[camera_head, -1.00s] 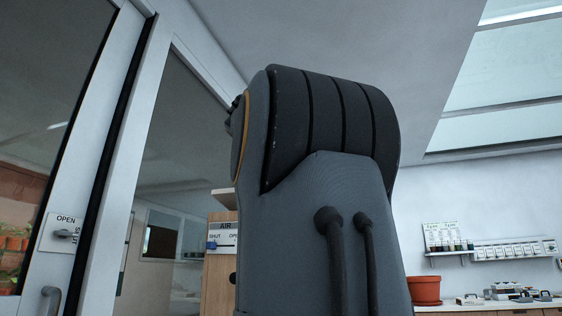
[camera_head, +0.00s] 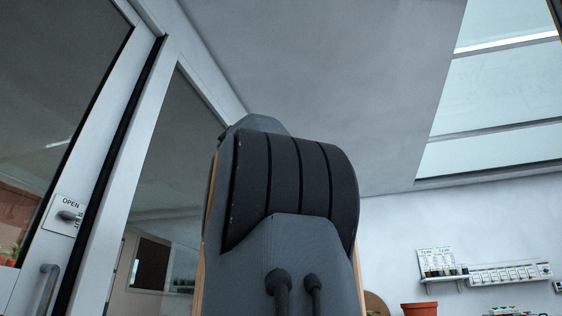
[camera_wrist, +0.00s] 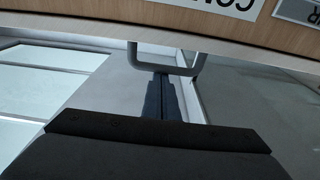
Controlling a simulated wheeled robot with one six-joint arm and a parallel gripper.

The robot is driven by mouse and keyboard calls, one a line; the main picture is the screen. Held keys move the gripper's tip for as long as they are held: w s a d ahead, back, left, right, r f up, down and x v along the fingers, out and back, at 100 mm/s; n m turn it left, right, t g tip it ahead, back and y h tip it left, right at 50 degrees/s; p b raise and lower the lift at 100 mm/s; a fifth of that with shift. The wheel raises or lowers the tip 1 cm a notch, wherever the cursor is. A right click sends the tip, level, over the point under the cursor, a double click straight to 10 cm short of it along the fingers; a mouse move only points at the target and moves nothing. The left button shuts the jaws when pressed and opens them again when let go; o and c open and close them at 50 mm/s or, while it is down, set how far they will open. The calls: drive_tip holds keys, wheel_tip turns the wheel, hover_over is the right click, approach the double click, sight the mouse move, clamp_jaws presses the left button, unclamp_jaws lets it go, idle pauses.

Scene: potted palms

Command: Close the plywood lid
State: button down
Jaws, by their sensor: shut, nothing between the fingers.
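A light wood panel (camera_wrist: 120,14) with an upside-down white label runs across the top of the wrist view; I cannot tell whether it is the plywood lid. A grey U-shaped handle (camera_wrist: 188,70) shows at its edge. My gripper (camera_wrist: 160,78) is shut and empty, its fingertips at or near the handle; contact cannot be told. In the head view my arm fills the middle and hides what is behind it; the gripper is not seen there. A narrow wood edge (camera_head: 198,285) shows left of the arm.
A glass door with a handle (camera_head: 48,288) and an OPEN plate (camera_head: 66,214) stands at the left. At the right are a terracotta pot (camera_head: 419,309) and a wall shelf (camera_head: 444,278) with small items. A skylight (camera_head: 500,100) is above.

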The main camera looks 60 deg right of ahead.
drive_tip(key=shift+f+b, duration=0.35)
drive_tip(key=shift+b, duration=0.1)
drive_tip(key=shift+f, duration=0.2)
drive_tip(key=r+p, duration=0.2)
drive_tip(key=r, duration=0.1)
drive_tip(key=r+p, duration=0.2)
drive_tip(key=shift+d, duration=0.3)
drive_tip(key=b+v, duration=0.2)
drive_tip(key=v, duration=0.8)
drive_tip(key=shift+b, duration=0.4)
drive_tip(key=shift+a+f, duration=0.1)
